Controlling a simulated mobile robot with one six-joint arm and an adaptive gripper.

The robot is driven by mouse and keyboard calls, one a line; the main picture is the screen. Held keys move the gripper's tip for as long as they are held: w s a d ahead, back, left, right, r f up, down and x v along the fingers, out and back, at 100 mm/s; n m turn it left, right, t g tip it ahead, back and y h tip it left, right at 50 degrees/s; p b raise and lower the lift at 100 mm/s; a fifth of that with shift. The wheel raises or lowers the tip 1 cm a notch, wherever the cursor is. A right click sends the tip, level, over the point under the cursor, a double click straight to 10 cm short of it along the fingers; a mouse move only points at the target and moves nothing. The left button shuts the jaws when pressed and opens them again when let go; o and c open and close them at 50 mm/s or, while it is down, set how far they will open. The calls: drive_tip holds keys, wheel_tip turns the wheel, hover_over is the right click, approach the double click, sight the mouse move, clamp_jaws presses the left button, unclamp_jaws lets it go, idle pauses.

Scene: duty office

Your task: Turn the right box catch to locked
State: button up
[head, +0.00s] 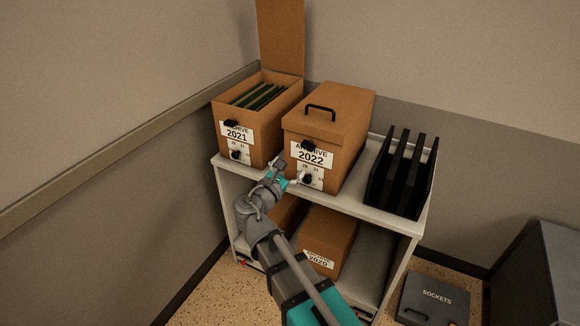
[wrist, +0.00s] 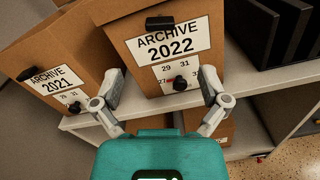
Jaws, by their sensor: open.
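The right box, a closed brown box labelled ARCHIVE 2022 (head: 330,125), stands on the top shelf with its lid down. It also shows in the wrist view (wrist: 195,65). Its catch is a black knob with a red mark (wrist: 176,83) on a white dial plate numbered 29, 31 and 27. In the head view the knob (head: 307,179) is small and close to my gripper. My gripper (head: 288,172) is open in front of this box. In the wrist view its fingers (wrist: 160,82) are spread to either side of the knob, apart from it.
The ARCHIVE 2021 box (head: 237,140) stands open on the left with green folders inside and its own knob (wrist: 74,107). Black file holders (head: 400,180) stand on the shelf's right (head: 345,205). More boxes (head: 325,240) sit below. A SOCKETS case (head: 435,298) lies on the floor.

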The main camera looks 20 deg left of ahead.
sight(306, 147)
drive_tip(key=shift+s+r, duration=0.15)
drive_tip(key=shift+s, duration=1)
drive_tip(key=shift+w, duration=0.1)
drive_tip(key=w, duration=0.9)
drive_tip(key=w+d, duration=0.1)
drive_tip(key=w, duration=0.3)
drive_tip(key=shift+w, duration=0.3)
drive_tip(key=c, duration=1.2)
drive_tip(key=shift+o, duration=0.2)
